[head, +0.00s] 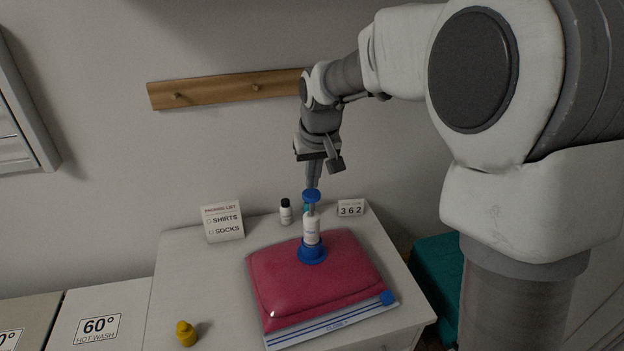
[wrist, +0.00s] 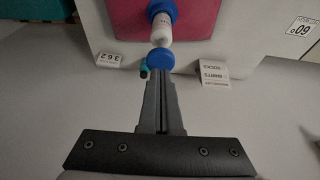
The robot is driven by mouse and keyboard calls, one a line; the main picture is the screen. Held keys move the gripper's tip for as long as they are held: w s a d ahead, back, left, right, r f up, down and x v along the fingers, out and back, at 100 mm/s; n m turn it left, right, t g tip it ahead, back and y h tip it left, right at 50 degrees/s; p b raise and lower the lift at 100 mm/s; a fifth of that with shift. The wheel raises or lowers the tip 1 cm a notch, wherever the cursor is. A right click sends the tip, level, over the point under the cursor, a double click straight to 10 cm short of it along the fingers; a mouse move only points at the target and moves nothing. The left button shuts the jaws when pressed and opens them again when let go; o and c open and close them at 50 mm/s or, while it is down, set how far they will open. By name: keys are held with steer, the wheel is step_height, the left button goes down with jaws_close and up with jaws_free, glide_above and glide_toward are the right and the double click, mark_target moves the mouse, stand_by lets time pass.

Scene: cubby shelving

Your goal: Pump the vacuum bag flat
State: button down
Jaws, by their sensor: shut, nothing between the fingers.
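The vacuum bag (head: 315,275) is a puffy pink-red pillow shape with a clear, blue-striped strip along its front edge. It lies on a white cabinet top and also shows in the wrist view (wrist: 120,18). A pump (head: 311,231) with a white barrel and a blue base stands upright on the bag. Its blue knob (head: 311,196) sits above the barrel, and it also shows in the wrist view (wrist: 160,60). My gripper (head: 313,184) is shut and empty, pointing down just over the knob. I cannot tell whether the fingertips touch it.
A blue slider (head: 388,298) sits at the strip's right end. Behind the bag stand a list card (head: 222,222), a black-capped bottle (head: 286,212) and a number block (head: 351,208). A yellow object (head: 186,333) is at front left. A wooden peg rail (head: 225,91) is on the wall.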

mark_target(313, 197)
steer(key=shift+f, duration=0.7)
steer(key=shift+f, duration=0.1)
step_height(313, 197, down, 4)
steer(key=b, duration=0.3)
steer(key=shift+f, duration=0.25)
steer(key=shift+s, duration=0.1)
step_height(313, 197, up, 5)
steer(key=p, duration=0.3)
steer(key=shift+f, duration=0.15)
steer(key=v, duration=0.9)
steer(key=shift+r, duration=0.3)
steer(key=shift+s, duration=0.1)
stand_by(0.4)
